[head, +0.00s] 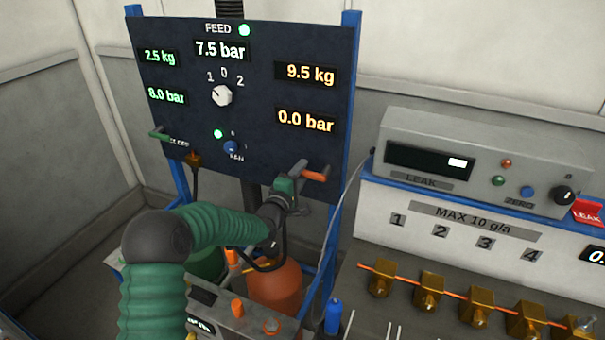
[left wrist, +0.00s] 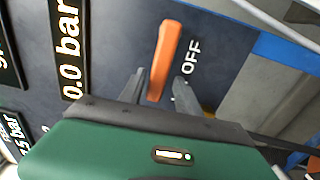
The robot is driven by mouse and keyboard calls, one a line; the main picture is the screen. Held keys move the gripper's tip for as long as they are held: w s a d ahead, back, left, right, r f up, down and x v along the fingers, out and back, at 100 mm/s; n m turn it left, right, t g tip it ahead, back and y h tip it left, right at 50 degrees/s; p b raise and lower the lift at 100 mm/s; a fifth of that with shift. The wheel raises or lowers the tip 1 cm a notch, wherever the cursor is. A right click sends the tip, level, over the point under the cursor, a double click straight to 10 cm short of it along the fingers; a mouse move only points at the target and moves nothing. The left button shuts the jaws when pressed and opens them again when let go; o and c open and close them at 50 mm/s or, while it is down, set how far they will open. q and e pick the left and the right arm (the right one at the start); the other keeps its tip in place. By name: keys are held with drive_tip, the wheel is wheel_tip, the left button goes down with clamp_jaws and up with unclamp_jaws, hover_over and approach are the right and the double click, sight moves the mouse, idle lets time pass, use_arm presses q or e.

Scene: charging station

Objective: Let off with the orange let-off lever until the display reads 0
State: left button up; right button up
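The orange let-off lever (head: 315,176) sits low on the right of the dark panel. It also shows in the left wrist view (left wrist: 164,55), beside lettering that ends in "OFF". The orange display (head: 305,121) above it reads 0.0 bar; it shows in the left wrist view (left wrist: 71,45) too. My left gripper (head: 298,172) is at the lever. In the left wrist view its fingers (left wrist: 160,84) stand apart on either side of the lever's lower end, with a gap visible on the right side. My right gripper is not in view.
Other panel displays read 9.5 kg (head: 305,73), 7.5 bar (head: 220,50), 2.5 kg and 8.0 bar. A white knob (head: 222,96) and a green lever (head: 159,134) are on the panel. An orange cylinder (head: 277,285) stands below. A leak tester (head: 480,165) stands right.

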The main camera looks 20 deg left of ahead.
use_arm(q)
drive_tip(key=shift+a, duration=0.1)
drive_tip(key=s+b, duration=0.1)
drive_tip(key=s, duration=1.5)
drive_tip(key=shift+s+a+b, duration=0.3)
drive_tip(key=shift+s+b, duration=0.1)
drive_tip(key=s+d+f+m+g, duration=0.3)
drive_tip(key=s+f+m+g, duration=0.2)
drive_tip(key=f, duration=0.1)
drive_tip(key=s+d+f+m+g, duration=0.3)
drive_tip(key=s+f+m+g, duration=0.15)
drive_tip(key=f, duration=0.25)
drive_tip(key=s+d+f+m+g, duration=0.1)
drive_tip(key=s+m+g, duration=0.2)
drive_tip(key=s, duration=0.4)
drive_tip(key=s+d+f+m+g, duration=0.2)
drive_tip(key=s+m+g, duration=0.1)
drive_tip(key=s+m, duration=0.2)
drive_tip(key=s, duration=0.2)
drive_tip(key=shift+s+d+y, duration=0.15)
drive_tip(key=shift+s+y, duration=0.15)
drive_tip(key=shift+s, duration=0.05)
drive_tip(key=shift+d, duration=0.25)
